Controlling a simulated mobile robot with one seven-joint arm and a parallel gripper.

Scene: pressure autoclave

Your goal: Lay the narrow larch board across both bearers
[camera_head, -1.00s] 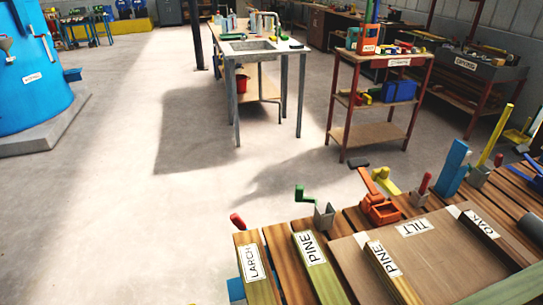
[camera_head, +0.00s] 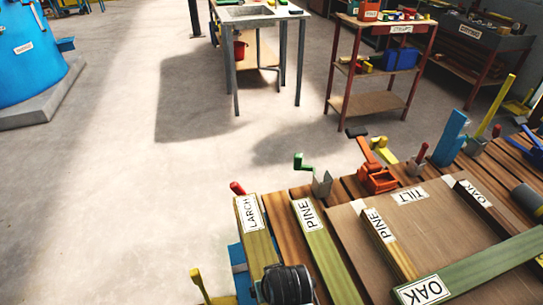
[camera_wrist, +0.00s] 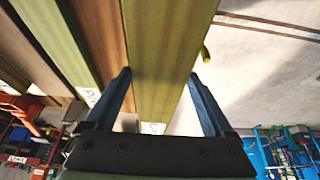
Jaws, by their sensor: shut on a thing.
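The narrow larch board (camera_head: 257,243) is a long yellow-green strip with a LARCH label at its far end, at the left edge of the slatted bench. In the wrist view it runs between my blue fingers (camera_wrist: 160,76), which are shut on its sides. Its near part is hidden behind my wrist in the head view. A short PINE bar (camera_head: 391,247) and a short dark OAK bar (camera_head: 487,212) lie apart on the brown TILT panel (camera_head: 421,228); they look like the two bearers. The larch board is left of the panel, not on these bars.
A longer PINE board (camera_head: 325,250) lies between the larch board and the panel. A green OAK board (camera_head: 480,267) lies across the panel's near side. Clamps, including an orange one (camera_head: 376,180), line the far bench edge. Open floor lies left.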

